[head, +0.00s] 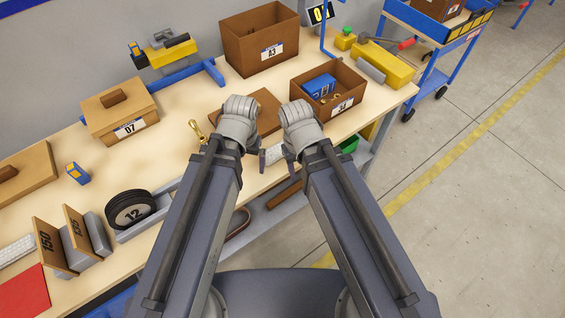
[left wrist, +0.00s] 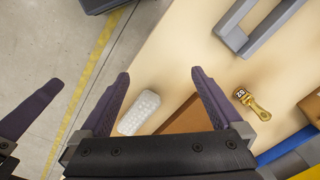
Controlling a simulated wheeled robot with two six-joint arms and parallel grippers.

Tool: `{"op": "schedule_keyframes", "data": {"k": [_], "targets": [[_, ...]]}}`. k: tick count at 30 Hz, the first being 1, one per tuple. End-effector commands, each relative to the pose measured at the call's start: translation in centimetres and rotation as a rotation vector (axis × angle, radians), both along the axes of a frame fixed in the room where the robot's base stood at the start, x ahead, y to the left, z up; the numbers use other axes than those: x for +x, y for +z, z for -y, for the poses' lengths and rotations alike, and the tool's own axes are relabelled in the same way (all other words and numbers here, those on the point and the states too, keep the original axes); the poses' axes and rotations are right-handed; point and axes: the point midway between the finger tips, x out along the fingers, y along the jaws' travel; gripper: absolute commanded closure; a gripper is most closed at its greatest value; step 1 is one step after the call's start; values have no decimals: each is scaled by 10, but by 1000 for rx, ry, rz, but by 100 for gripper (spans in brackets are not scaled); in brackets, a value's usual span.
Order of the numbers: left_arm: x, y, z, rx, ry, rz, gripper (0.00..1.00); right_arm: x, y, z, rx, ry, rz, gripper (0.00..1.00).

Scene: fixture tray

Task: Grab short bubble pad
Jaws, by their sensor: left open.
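A short white bubble pad (head: 273,155) lies near the front edge of the table, partly hidden by my grippers in the head view. In the left wrist view the bubble pad (left wrist: 138,113) shows whole, nearer the left finger. My left gripper (left wrist: 160,73) is open and empty, above the table, with its fingers spread on either side of the pad's line of sight. A finger of my right gripper (left wrist: 28,112) shows at the left edge; its jaw opening cannot be made out. Another white bubbled strip (head: 15,249) lies at the far left.
A brown board (head: 266,103) lies just behind the pad. A brass tagged piece (left wrist: 250,104) lies to its side. An open brown box (head: 345,112) stands right of the grippers, and box A3 (head: 240,45) behind. A black wheel (head: 130,209) stands left.

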Motion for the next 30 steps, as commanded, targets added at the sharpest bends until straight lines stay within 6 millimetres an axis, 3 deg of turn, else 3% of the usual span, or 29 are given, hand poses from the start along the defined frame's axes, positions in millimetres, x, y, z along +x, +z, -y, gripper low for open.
{"op": "schedule_keyframes", "data": {"k": [1, 6, 11, 16, 22, 27, 30], "targets": [[6, -11, -6, -11, 16, 7, 0, 0, -11, 0, 0, 0, 0, 50], [28, -31, -21, -60, 14, 45, 0, 1, -30, 0, 0, 0, 0, 50], [55, -43, -18, -128, -94, 101, 0, 0, -44, 0, 0, 0, 0, 50], [80, -44, 3, -187, -276, 163, 0, 0, -49, 0, 0, 0, 0, 50], [104, -40, 41, -243, -527, 246, 0, 0, -51, 0, 0, 0, 0, 50], [115, -35, 67, -269, -686, 301, 0, 0, -51, 0, 0, 0, 0, 50], [116, -34, 72, -273, -718, 312, 0, 0, -51, 0, 0, 0, 0, 50]]}}
